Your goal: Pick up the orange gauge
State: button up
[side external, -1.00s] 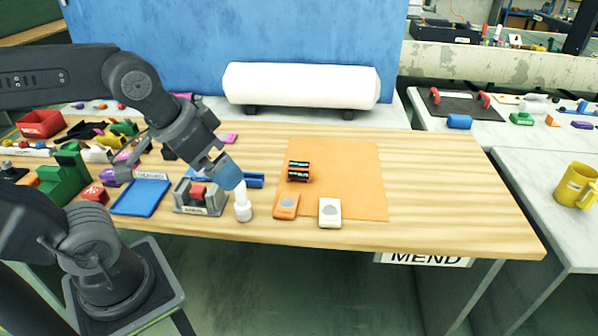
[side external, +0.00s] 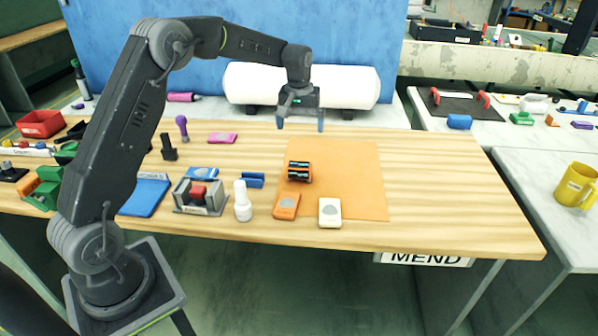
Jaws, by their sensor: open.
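The orange gauge (side external: 286,206), a small flat block with a grey round face, lies at the front left corner of the orange mat (side external: 355,185). It is in plain view and nothing touches it from above. My gripper (side external: 300,122) is open and empty, with its blue-grey fingertips pointing down. It hangs above the back edge of the mat, well behind and above the gauge.
A white gauge-like block (side external: 330,212) lies right of the orange one. An orange and black battery holder (side external: 299,171) sits behind it. A white bottle (side external: 242,201) and a grey holder (side external: 200,197) stand to its left. The table's right side is clear.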

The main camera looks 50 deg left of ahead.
jog(key=n, duration=0.1)
send_near(299, 165)
jog(key=shift+g, duration=0.3)
jog(key=f, duration=0.6)
jog(key=shift+w+a+f, duration=0.15)
jog(key=shift+w+f, duration=0.15)
jog(key=shift+f, duration=2.95)
jog(key=c, duration=0.8)
jog(key=shift+r, duration=0.15)
